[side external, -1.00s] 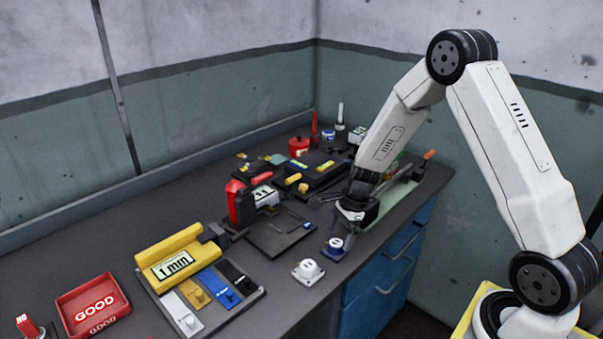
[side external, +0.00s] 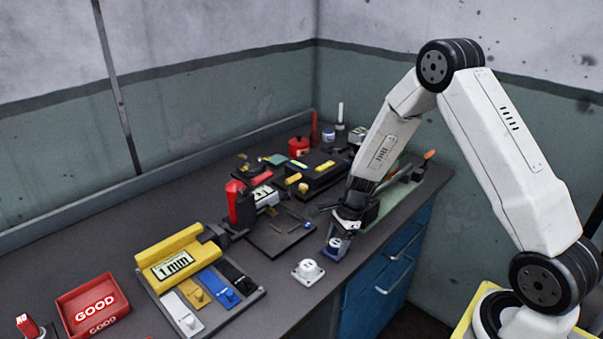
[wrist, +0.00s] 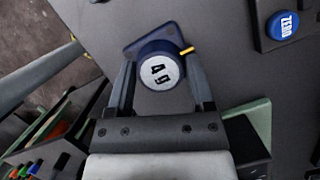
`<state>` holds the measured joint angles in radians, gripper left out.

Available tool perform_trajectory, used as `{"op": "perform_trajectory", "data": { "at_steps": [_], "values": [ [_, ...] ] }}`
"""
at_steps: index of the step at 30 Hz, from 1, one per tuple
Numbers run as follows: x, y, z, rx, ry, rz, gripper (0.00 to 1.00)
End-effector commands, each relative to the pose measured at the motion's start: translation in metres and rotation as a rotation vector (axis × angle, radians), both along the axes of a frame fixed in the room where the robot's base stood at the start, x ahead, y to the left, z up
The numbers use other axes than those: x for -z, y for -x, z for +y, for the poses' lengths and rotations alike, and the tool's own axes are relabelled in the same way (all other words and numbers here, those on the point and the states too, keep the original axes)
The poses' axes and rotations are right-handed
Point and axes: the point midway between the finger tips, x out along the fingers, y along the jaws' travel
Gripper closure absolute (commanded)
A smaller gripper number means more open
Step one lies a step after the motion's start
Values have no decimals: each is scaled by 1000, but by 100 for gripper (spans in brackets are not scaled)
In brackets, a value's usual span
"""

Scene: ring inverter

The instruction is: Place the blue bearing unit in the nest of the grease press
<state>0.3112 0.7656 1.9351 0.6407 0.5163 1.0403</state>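The blue bearing unit (side external: 335,243) stands on the table near its front edge. In the wrist view it is a round blue body (wrist: 160,68) with a light face marked with dark characters, a yellow pin at one side and a dark blue flange underneath. My gripper (side external: 342,229) is down at it. In the wrist view my gripper's fingers (wrist: 160,80) straddle the round body, one on each side, apart; any contact is unclear. I cannot tell for sure which fixture is the grease press; a green-based device (side external: 392,198) is partly hidden behind my arm.
A white flanged unit (side external: 308,271) stands close by on the left. A red-handled device (side external: 240,204) has a dark plate with a blue ZERO button (wrist: 283,25). A yellow 1mm gauge (side external: 172,262) and a red GOOD tray (side external: 93,305) are further left.

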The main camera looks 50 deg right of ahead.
Motion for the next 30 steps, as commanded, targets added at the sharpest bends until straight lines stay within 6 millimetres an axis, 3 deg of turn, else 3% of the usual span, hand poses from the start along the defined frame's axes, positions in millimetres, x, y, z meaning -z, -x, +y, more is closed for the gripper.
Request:
{"op": "perform_trajectory", "data": {
  "at_steps": [1, 4, 5, 20, 30],
  "values": [
    [0, 0, 0, 0, 0, 0, 67],
    [0, 0, 0, 0, 0, -1, 98],
    [0, 0, 0, 0, 0, -1, 100],
    [-4, -1, 0, 0, 1, -3, 100],
    [-32, -1, 0, 1, 2, -5, 100]
  ]
}}
